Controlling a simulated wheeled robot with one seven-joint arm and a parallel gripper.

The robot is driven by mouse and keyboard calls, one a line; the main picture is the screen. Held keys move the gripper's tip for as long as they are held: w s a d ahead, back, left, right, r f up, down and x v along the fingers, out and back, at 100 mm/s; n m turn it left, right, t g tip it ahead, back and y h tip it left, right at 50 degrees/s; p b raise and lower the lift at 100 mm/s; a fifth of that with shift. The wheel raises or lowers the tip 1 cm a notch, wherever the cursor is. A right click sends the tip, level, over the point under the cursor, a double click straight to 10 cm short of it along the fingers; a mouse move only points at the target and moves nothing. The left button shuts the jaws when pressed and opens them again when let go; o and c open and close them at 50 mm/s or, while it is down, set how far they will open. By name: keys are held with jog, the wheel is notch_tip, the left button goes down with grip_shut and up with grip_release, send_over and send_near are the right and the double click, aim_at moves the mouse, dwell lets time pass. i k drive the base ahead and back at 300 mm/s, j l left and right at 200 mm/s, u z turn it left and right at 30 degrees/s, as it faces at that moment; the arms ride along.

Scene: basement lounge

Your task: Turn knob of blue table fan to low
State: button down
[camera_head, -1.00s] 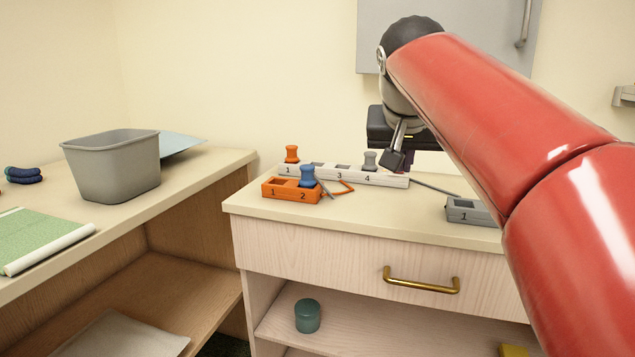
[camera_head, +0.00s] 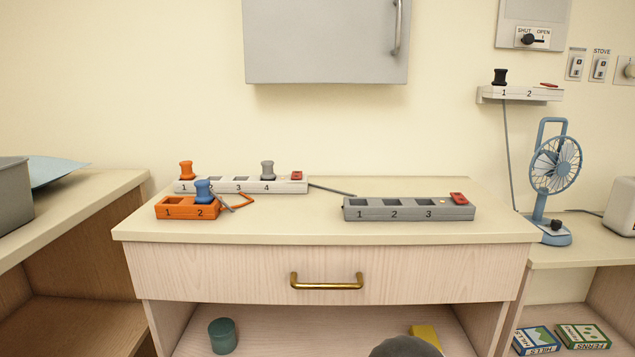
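The blue table fan (camera_head: 556,168) stands on the lower surface at the right, beside the drawer cabinet. It has a round caged head, a loop handle on top and a round blue base. A dark knob (camera_head: 556,225) sits on the front of its base; its setting is too small to read. My gripper is out of view. Only a dark rounded shape, probably part of my arm, shows at the bottom edge.
The drawer cabinet (camera_head: 230,266) bears an orange strip (camera_head: 172,211), a white strip (camera_head: 255,185) and a grey strip (camera_head: 408,212). A grey wall cabinet (camera_head: 325,40) hangs above.

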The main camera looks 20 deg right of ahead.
aim_at(556, 224)
jog(key=z, duration=1.75)
